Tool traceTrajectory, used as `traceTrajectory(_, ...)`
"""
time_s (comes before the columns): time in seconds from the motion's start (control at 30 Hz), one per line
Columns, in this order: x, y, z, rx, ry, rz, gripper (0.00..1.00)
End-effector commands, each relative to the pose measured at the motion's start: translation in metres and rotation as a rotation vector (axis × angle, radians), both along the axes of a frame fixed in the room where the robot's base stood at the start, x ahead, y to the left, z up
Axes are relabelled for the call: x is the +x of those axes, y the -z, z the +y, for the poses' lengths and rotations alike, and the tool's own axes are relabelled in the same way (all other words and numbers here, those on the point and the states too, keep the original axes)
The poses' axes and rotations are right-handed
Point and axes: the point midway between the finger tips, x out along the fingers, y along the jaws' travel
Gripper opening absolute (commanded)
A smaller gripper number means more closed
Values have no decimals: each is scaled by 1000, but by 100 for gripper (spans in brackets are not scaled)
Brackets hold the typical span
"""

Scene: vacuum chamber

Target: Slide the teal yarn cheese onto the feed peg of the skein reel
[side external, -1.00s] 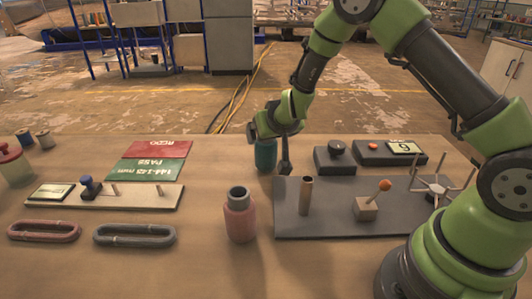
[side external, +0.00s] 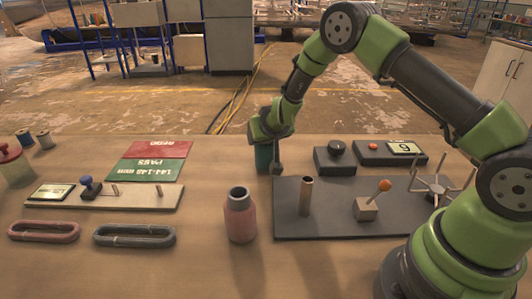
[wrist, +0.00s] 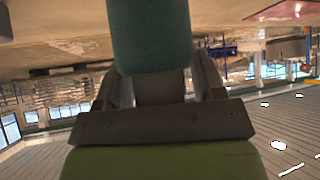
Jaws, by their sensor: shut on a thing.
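The teal yarn cheese (side external: 263,158) is at the back of the table, left of the grey reel base plate (side external: 345,225). My gripper (side external: 268,160) is shut on it from above and partly hides it. The wrist view shows the teal yarn (wrist: 150,35) close up between the two fingers (wrist: 160,85). I cannot tell whether its lower end touches the table. The skein reel (side external: 435,187), with several thin arms, stands at the plate's right end. An upright brown tube (side external: 306,196), apparently the feed peg, stands empty near the plate's left end.
A pink bottle-shaped cone (side external: 240,215) stands left of the plate. An orange-knobbed lever (side external: 368,206) is right of the tube. A black knob box (side external: 335,158) and a display box (side external: 390,153) sit behind. Red and green cards (side external: 150,168) lie left.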

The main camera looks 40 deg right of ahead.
Motion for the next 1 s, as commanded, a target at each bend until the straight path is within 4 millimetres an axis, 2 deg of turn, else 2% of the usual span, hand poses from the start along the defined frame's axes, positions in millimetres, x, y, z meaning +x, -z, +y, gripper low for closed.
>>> traceTrajectory(0.33, 0, -9, 0, 0, 1, -2, 37)
traceTrajectory(0.7, 1, -70, 0, 1, 4, -6, 37)
traceTrajectory(1.0, 0, -96, 0, 0, 3, -3, 37)
